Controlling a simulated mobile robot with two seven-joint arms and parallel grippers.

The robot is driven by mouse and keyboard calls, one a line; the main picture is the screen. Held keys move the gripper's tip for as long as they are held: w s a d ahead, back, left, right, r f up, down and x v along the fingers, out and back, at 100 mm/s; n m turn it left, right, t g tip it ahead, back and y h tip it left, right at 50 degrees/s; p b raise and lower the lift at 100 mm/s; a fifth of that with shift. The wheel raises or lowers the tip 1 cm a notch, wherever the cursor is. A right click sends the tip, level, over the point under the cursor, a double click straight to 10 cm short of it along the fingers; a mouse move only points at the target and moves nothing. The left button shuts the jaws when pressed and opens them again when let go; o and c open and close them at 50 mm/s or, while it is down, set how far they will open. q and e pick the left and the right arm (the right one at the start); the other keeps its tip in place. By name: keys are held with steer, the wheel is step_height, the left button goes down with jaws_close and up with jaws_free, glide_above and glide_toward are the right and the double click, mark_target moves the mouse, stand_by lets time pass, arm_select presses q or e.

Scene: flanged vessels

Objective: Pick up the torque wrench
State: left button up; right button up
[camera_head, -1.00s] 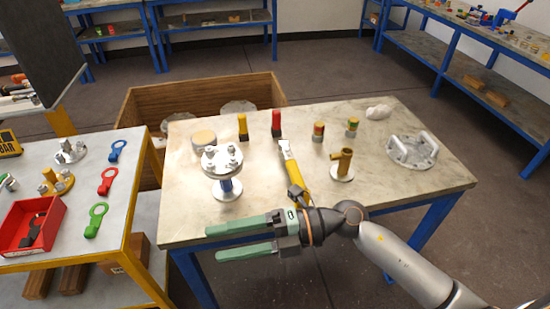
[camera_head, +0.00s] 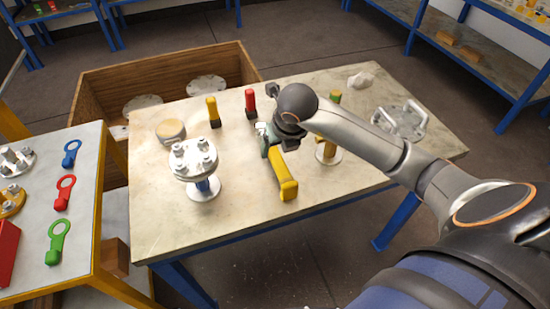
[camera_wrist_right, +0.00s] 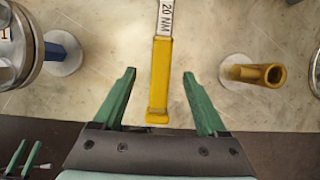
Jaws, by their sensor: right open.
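The torque wrench (camera_head: 283,176) lies on the light table with its yellow handle toward the front edge. In the right wrist view its yellow handle (camera_wrist_right: 160,85) and a shaft marked 20 NM run up the middle. My right gripper (camera_wrist_right: 159,76) is open, with its green fingers on either side of the handle and apart from it. In the head view my right gripper (camera_head: 265,143) is over the wrench and hides its far part. My left gripper (camera_wrist_right: 30,146) shows only at the lower left of the right wrist view, its green fingers apart.
A flanged vessel (camera_head: 193,160) stands left of the wrench; a brass fitting (camera_head: 326,154) on a round base stands to the right, partly behind my arm. Red (camera_head: 251,104) and yellow (camera_head: 213,113) upright objects stand behind. A handled flange (camera_head: 400,120) sits at the right.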

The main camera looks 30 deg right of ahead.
mark_target(276, 155)
steer(key=x, duration=0.6)
steer(key=shift+w+d+f, duration=0.15)
steer(key=shift+w+f, duration=0.1)
steer(key=shift+f, duration=0.1)
steer(key=c, duration=1.2)
steer(key=shift+r, duration=0.1)
